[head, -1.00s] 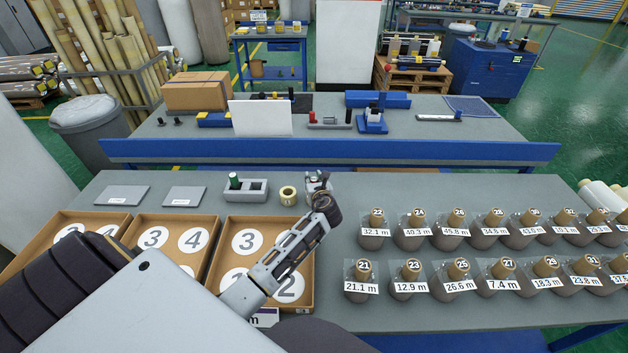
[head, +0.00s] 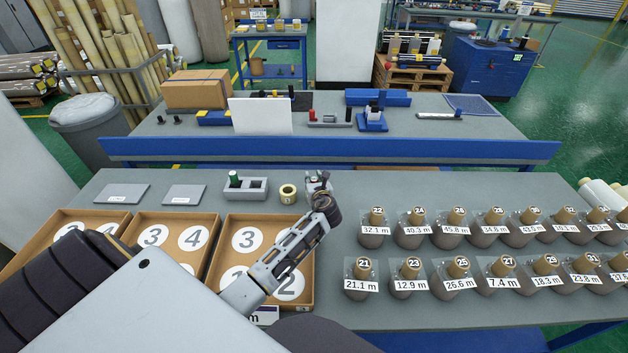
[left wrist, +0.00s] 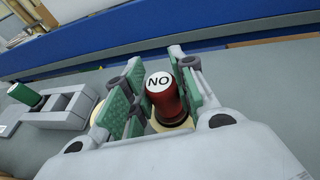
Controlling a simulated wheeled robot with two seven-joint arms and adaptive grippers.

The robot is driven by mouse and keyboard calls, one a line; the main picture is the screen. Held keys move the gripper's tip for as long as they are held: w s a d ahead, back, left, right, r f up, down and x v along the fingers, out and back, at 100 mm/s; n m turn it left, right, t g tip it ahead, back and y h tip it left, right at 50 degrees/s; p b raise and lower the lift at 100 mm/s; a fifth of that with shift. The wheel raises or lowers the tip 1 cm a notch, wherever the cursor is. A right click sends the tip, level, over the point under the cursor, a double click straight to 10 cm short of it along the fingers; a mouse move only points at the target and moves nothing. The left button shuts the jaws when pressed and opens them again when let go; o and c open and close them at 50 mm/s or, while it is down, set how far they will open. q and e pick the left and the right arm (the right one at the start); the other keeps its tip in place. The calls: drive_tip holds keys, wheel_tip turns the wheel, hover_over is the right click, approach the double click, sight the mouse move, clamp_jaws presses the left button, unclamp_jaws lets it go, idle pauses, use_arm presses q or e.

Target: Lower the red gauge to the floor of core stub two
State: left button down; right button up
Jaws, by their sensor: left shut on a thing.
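The red gauge (left wrist: 162,97), with a white cap marked NO, is between the green-padded fingers of my left gripper (left wrist: 155,92). In the head view the left gripper (head: 318,183) is over the grey table, and the gauge is mostly hidden. A tan core stub rim (left wrist: 178,124) shows around the gauge's lower part, so the gauge appears at least partly inside it. The stub floor and the gauge's lower end are hidden. Another tan core stub (head: 288,194) stands just left of the gripper.
A grey holder (head: 256,186) with a green-topped gauge (head: 234,180) stands further left. Numbered cardboard trays (head: 262,222) lie nearer. Wrapped rolls with length labels (head: 376,222) fill the table's right. A blue-edged bench (head: 330,151) stands behind.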

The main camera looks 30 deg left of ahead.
use_arm(q)
drive_tip(key=shift+f, duration=0.25)
idle(0.3)
drive_tip(key=c, duration=1.1)
unclamp_jaws()
drive_tip(key=shift+s+d, duration=0.1)
drive_tip(key=shift+v, duration=5.85)
drive_tip(key=shift+s, duration=0.1)
